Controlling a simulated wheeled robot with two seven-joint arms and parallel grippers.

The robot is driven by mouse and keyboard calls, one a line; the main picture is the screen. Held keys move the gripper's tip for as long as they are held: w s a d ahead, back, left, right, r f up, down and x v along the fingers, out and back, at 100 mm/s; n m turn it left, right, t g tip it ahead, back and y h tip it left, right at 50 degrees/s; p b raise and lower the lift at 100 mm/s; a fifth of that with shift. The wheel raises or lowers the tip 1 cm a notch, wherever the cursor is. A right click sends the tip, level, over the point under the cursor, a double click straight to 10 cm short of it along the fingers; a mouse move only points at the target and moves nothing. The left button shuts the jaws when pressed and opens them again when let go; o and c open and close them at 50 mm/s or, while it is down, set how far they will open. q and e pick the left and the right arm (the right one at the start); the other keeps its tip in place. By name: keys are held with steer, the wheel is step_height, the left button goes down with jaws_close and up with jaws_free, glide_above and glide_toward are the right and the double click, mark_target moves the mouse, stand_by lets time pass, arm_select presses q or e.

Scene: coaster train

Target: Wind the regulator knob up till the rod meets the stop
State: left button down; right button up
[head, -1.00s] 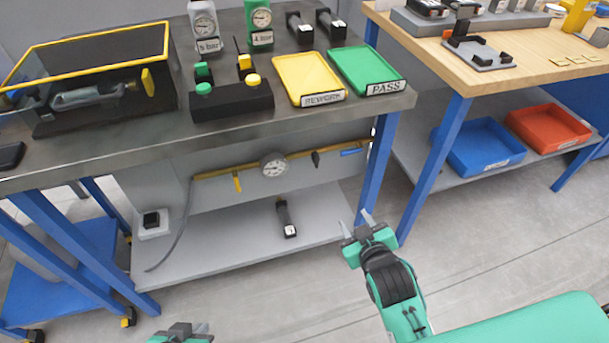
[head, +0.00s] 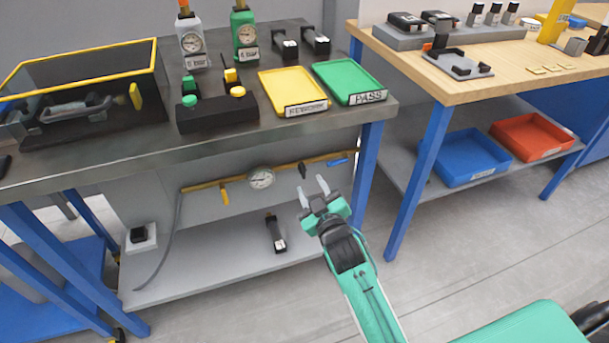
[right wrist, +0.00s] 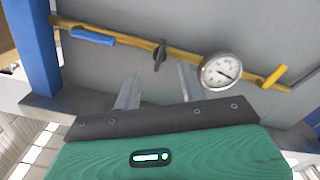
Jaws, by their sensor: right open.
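The regulator knob looks to be the small dark knob (head: 302,169) on the brass pipe (head: 285,170) under the bench; it also shows in the right wrist view (right wrist: 160,56). A round white gauge (head: 261,178) sits on the pipe beside it, and shows in the right wrist view (right wrist: 221,71). My right gripper (head: 313,189) is open and empty, below and in front of the knob, apart from it. In the right wrist view its fingers (right wrist: 157,85) point toward the pipe, with the knob beyond them. I cannot make out the rod or the stop. My left gripper is out of view.
A yellow lever (head: 224,194) and a blue lever (head: 338,162) flank the knob on the pipe. A dark cylinder (head: 275,234) lies on the lower shelf (head: 190,276). The blue bench leg (head: 367,175) stands right of my gripper. A yellow tray (head: 292,87) and green tray (head: 350,77) lie above.

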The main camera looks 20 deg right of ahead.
mark_target(304, 173)
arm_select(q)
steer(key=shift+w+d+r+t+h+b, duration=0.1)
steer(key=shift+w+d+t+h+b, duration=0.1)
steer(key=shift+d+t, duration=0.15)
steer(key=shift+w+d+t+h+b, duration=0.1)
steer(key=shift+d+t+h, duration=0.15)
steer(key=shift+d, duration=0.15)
arm_select(e)
steer(key=shift+w+a, duration=0.1)
steer(key=shift+w, duration=2.9)
jaws_close()
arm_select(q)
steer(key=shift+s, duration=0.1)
